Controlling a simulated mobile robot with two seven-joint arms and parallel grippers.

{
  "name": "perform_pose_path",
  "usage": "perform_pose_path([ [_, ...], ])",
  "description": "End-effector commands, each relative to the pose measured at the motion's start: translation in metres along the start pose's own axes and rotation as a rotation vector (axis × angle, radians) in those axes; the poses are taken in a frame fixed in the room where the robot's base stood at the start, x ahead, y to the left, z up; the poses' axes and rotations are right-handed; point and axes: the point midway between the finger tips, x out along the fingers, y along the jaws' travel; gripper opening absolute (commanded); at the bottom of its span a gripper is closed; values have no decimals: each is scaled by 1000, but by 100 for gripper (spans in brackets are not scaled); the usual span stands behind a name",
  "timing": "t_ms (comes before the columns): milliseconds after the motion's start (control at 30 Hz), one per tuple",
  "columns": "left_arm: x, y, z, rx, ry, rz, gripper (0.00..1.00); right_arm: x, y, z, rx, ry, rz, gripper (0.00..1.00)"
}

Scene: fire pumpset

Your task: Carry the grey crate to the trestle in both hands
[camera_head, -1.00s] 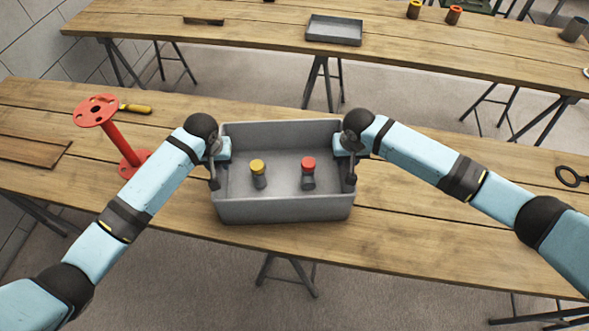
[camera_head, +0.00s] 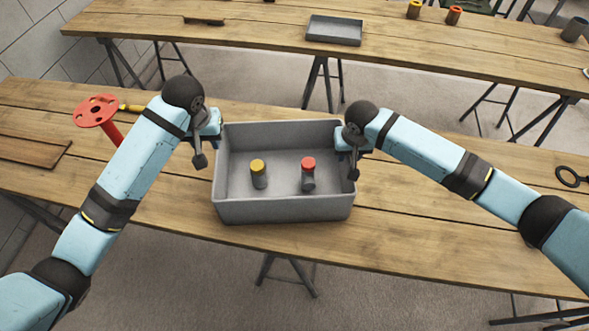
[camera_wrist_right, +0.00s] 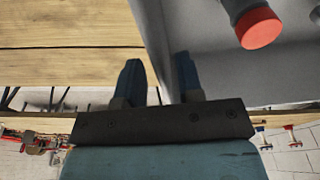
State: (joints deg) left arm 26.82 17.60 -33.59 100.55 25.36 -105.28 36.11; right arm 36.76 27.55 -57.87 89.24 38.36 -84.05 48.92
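The grey crate (camera_head: 285,210) stands level on the near wooden trestle table (camera_head: 420,225). Inside it stand a yellow-capped fitting (camera_head: 258,176) and a red-capped fitting (camera_head: 308,176). My left gripper (camera_head: 203,148) is up and left of the crate's left wall, clear of it, and looks open and empty. My right gripper (camera_head: 352,158) is at the right wall. In the right wrist view its two fingers (camera_wrist_right: 158,82) are apart, one on each side of the crate wall (camera_wrist_right: 152,30); any contact is hard to see.
A second trestle table (camera_head: 240,32) stands behind, across a floor gap, with a shallow grey tray (camera_head: 334,30) and small coloured fittings. A red flanged stand (camera_head: 97,111), a yellow-handled tool (camera_head: 130,107) and a board (camera_head: 30,152) lie left. A black ring tool (camera_head: 570,176) is far right.

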Motion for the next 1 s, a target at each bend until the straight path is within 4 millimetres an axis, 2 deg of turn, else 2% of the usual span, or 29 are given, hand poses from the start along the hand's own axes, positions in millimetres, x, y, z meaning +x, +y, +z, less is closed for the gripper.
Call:
perform_pose_path([
  [200, 0, 0, 0, 0, 0, 0, 34, -49, 0, 0, -2, 4, -2, 34],
  [400, 0, 0, 0, 0, 0, 0, 34, -80, 0, 0, -1, 2, -1, 34],
  [600, 0, 0, 0, 0, 0, 0, 34, -92, 0, 0, 0, 1, 0, 34],
  [1000, 0, 0, 0, 0, 0, 0, 34, -92, 0, 0, 0, 1, 0, 34],
])
